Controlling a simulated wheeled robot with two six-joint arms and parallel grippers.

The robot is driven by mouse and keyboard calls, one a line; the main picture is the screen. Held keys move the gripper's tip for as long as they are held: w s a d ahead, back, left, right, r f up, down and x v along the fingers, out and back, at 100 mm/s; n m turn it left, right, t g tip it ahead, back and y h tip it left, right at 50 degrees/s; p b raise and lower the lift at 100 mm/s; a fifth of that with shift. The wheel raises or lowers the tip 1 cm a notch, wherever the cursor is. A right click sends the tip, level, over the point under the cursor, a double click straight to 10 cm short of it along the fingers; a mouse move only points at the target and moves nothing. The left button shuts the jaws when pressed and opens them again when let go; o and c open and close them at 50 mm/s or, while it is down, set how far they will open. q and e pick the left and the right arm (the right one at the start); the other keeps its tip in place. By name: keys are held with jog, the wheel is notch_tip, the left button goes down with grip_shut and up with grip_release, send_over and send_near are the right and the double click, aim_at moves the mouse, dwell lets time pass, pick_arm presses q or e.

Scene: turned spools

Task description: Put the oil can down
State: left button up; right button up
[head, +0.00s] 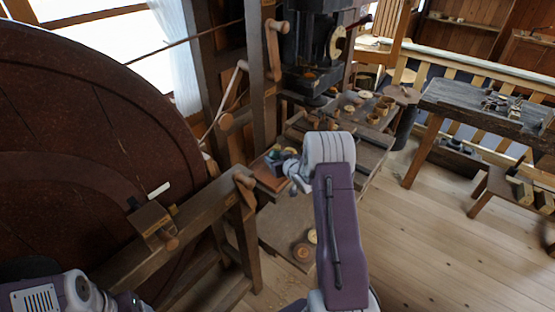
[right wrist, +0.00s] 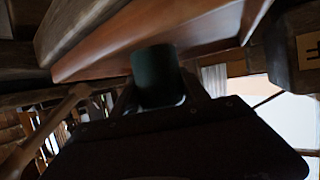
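The oil can shows in the right wrist view as a dark green cylinder (right wrist: 158,76) between the fingers of my right gripper (right wrist: 160,98). The fingers appear to be closed on its sides. In the head view my right gripper (head: 288,167) is at the reddish-brown wooden board or tray (head: 263,174), with a small greenish shape beside it, mostly hidden by the gripper and wrist. The can is close to this wooden piece; I cannot tell whether they touch. Part of my left arm shows at the lower left of the head view, but its gripper does not.
A large dark wheel (head: 75,150) and its timber frame (head: 190,215) fill the left. A bench with several turned pieces (head: 372,118) lies beyond my right wrist. A dark workbench (head: 470,108) stands at the right. The floor (head: 425,235) between is clear.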

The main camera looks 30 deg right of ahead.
grip_shut()
notch_tip(320, 180, up, 10)
jog(key=shift+w, duration=0.1)
dwell(0.7)
